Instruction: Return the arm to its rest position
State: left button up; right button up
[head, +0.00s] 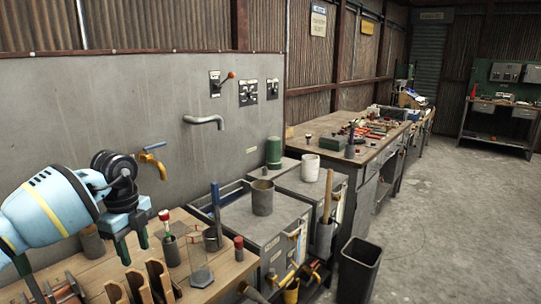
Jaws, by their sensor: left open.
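My left arm (50,208), pale blue with yellow bands, comes in from the left edge above the wooden workbench (85,272). My left gripper (133,248) points down with its two dark green fingers apart and nothing between them. It hangs above the bench top, left of a red-capped item in a dark cup (171,248) and behind several upright notched wooden pieces (158,281). My right gripper is not in view.
A black bin (358,270) stands on the floor. Open floor lies right.

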pick_arm(q)
jog(key=s+d+f+m+t+h, duration=0.1)
jog(key=s+d+f+h, duration=0.25)
jog(key=d+h, duration=0.45)
jog(key=s+d+f+t+h, duration=0.1)
jog(key=s+d+f+h, duration=0.3)
jog(key=d, duration=0.8)
jog(key=s+d+f+m+t+h, duration=0.1)
jog(key=s+d+f+h, duration=0.2)
jog(key=s+d+h, duration=0.5)
jog(key=s+a+f+n+t+y, duration=0.3)
jog(key=a+f+n+t+y, duration=0.7)
jog(key=f+n+t+y, duration=0.6)
jog(key=s+a+f+n+g+y, duration=0.1)
jog(key=s+a+f+n+g, duration=0.1)
jog(key=s, duration=0.5)
jog(key=s+a+f+n+g+y, duration=0.1)
jog(key=s+a+f+n+g, duration=0.2)
jog(key=s+a+f+g, duration=0.2)
jog(key=s+f+g, duration=0.2)
jog(key=s, duration=0.1)
jog(key=shift+s+f, duration=0.25)
jog(key=shift+f, duration=0.1)
